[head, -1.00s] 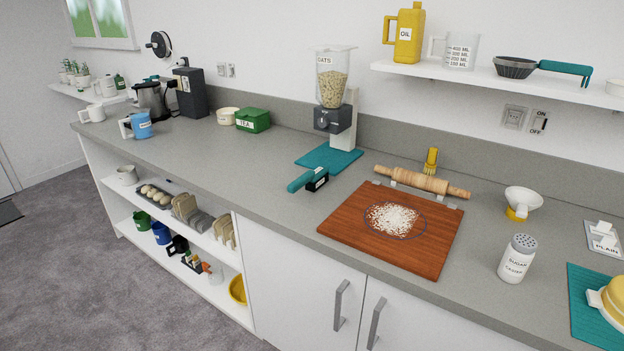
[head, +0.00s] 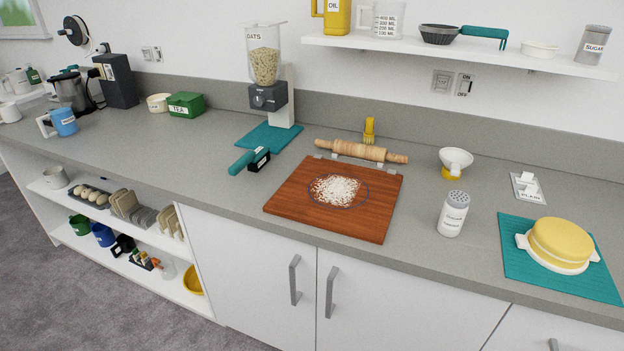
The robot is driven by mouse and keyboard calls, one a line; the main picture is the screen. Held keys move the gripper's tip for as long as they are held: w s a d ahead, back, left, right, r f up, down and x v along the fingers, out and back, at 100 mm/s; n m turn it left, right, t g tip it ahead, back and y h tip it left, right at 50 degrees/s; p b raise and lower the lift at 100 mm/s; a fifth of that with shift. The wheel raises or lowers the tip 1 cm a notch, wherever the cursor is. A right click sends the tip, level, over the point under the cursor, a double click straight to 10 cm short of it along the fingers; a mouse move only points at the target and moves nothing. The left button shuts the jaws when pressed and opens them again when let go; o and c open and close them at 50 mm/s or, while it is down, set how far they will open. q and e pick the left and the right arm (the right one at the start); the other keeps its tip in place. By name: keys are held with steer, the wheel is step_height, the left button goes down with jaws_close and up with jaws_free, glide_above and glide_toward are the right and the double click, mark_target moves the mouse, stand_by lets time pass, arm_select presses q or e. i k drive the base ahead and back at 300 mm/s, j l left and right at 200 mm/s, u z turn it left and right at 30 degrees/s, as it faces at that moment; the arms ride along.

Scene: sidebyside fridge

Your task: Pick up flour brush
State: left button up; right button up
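A small yellow brush-like tool (head: 369,130) stands upright behind the rolling pin, close to the back wall. A teal-handled tool with a black labelled head (head: 250,161) lies on the counter left of the wooden board. Which of the two is the flour brush I cannot tell for sure; the label is too small to read. The red-brown wooden board (head: 290,212) has a patch of white flour (head: 338,190) on it. Neither of my grippers is in view.
A rolling pin (head: 362,151) lies along the board's back edge. A shaker (head: 453,214), a funnel (head: 455,163) and a yellow cake (head: 559,242) on a teal mat (head: 520,284) are to the right. An oats dispenser (head: 266,75) stands behind left. The shelf (head: 460,49) overhangs the back.

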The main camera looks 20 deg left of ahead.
mark_target(255, 160)
steer(key=j+z, duration=0.25)
steer(key=j, duration=0.55)
steer(key=j+z, duration=0.2)
steer(key=j, duration=0.6)
steer(key=k+j+z, duration=0.25)
steer(key=j, duration=0.55)
steer(key=i+j, duration=0.05)
steer(key=i, duration=0.05)
